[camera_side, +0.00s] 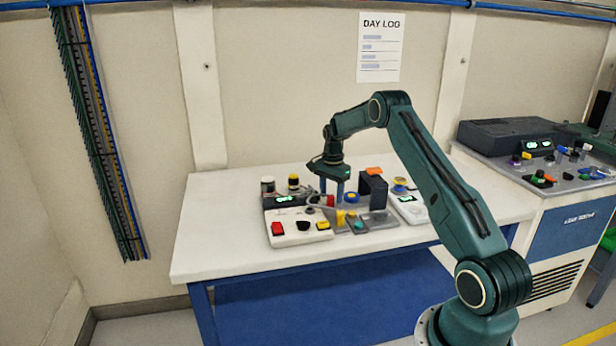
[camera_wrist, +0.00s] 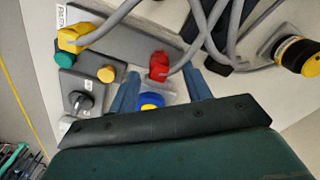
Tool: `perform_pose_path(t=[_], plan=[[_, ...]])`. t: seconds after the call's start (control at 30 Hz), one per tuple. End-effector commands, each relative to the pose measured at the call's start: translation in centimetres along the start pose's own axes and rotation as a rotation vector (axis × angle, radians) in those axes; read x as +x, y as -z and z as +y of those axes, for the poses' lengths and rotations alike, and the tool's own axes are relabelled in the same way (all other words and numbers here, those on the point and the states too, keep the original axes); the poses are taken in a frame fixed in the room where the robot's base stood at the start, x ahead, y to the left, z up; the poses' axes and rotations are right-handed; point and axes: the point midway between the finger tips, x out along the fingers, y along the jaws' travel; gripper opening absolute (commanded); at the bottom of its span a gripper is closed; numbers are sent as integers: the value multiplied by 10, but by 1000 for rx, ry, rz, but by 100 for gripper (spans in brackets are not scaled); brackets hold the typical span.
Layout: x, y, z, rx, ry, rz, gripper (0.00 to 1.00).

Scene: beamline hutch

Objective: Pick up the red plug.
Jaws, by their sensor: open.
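The red plug (camera_wrist: 158,64) shows in the upper middle of the wrist view, with a grey cable running from it toward the upper right. It stands at the edge of a long grey panel (camera_wrist: 138,45); I cannot tell how it is seated. My gripper (camera_wrist: 162,76) is open, with its two blue fingers pointing toward the plug, one on each side in the picture and nothing held between them. In the side view my gripper (camera_side: 331,190) points down over the cluttered middle of the table. A small red part there (camera_side: 330,200) is partly hidden by the fingers.
A yellow plug (camera_wrist: 74,38), green button (camera_wrist: 64,60) and black knob (camera_wrist: 78,101) lie left in the wrist view. A blue-and-yellow round part (camera_wrist: 150,100) is between the finger bases. Loose grey cables (camera_wrist: 235,35) cross the upper right. The table's left side (camera_side: 215,225) is clear.

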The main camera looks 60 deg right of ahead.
Motion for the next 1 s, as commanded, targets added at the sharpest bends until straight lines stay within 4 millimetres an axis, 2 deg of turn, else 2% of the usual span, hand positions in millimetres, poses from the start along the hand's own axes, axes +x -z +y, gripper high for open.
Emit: perform_pose_path(t=[0.1,0.23,0.77,1.0], plan=[[15,0,1,0,-2,-1,49],[23,0,1,0,-1,0,49],[24,0,1,0,0,0,49],[24,0,1,0,-1,0,4]])
